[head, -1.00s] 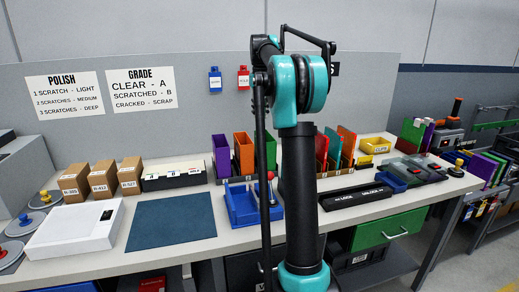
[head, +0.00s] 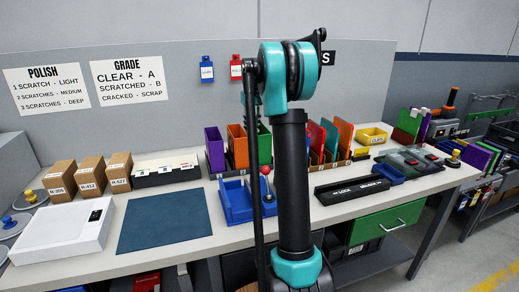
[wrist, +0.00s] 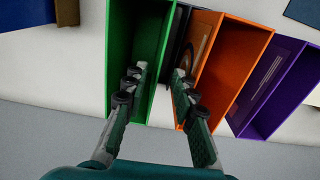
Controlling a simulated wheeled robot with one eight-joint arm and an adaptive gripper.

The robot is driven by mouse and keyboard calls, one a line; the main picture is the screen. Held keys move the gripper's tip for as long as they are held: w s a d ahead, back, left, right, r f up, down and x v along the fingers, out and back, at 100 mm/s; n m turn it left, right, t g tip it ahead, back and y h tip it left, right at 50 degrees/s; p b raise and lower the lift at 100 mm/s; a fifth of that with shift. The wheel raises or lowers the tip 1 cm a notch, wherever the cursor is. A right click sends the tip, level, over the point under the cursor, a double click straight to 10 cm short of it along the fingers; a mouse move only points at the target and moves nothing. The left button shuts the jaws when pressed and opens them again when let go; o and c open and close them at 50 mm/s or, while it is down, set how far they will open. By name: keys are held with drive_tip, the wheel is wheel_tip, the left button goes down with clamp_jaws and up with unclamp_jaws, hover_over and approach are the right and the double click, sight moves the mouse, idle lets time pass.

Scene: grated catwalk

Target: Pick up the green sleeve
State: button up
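The green sleeve (wrist: 118,60) is an open box-like holder, seen from above at the left of the row in the wrist view. In the head view the green sleeve (head: 264,144) stands at the right of its group, partly hidden by my arm. My gripper (wrist: 155,78) is open in the wrist view. Its left finger overlaps the sleeve's opening and its right finger lies over the dark gap beside the orange sleeve (wrist: 238,62). The sleeve's right wall is between the fingers; contact cannot be told. My gripper is hidden in the head view.
A purple sleeve (wrist: 275,85) stands beyond the orange one. A blue tray (head: 236,203) sits in front of the row. More coloured sleeves (head: 343,138) stand to the right, close to my arm. A blue mat (head: 165,220) lies at the left.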

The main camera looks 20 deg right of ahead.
sight(254, 139)
drive_tip(key=shift+s+d+f, duration=0.1)
drive_tip(key=shift+f, duration=1.35)
drive_tip(key=shift+d+f, duration=0.1)
drive_tip(key=shift+f, duration=1.35)
drive_tip(key=shift+c, duration=0.3)
clamp_jaws()
